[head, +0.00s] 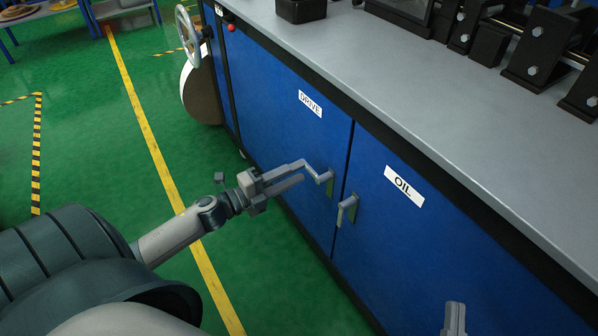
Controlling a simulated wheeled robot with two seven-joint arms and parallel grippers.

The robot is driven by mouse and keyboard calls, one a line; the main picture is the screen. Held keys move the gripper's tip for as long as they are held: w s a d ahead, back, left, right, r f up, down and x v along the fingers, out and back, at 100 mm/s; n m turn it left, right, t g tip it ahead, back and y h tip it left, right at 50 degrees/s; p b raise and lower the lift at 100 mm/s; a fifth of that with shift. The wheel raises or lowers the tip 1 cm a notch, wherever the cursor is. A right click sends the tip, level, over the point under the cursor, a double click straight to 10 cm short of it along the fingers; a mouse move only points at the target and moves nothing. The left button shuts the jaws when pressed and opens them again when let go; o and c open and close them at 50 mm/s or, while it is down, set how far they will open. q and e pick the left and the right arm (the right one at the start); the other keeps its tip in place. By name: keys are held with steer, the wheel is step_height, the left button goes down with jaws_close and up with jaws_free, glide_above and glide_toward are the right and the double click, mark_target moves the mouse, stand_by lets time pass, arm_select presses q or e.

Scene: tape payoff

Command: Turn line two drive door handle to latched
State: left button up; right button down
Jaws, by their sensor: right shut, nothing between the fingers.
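The DRIVE door (285,120) is a blue cabinet door with a white label. Its grey lever handle (313,173) sits near the door's right edge, its arm slanting up and left from the pivot. My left gripper (301,171) is at this handle, with a gap visible between its fingers. The upper fingertip overlaps the lever's free end in the picture; I cannot tell whether they touch. My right gripper (455,318) shows only as shut, empty fingertips at the bottom edge, in front of the OIL door.
The OIL door (420,235) is beside the DRIVE door; its handle (346,208) hangs down, close to the DRIVE handle. The grey worktop (440,120) overhangs the doors. A handwheel (188,38) stands at the cabinet's far end. The green floor (100,150) at left is mostly clear.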

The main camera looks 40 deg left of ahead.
arm_select(q)
steer(key=shift+x, duration=0.95)
arm_select(e)
steer(key=shift+s+r, duration=0.1)
steer(key=shift+r, duration=0.1)
arm_select(q)
jaws_close()
arm_select(e)
steer(key=shift+r, duration=0.1)
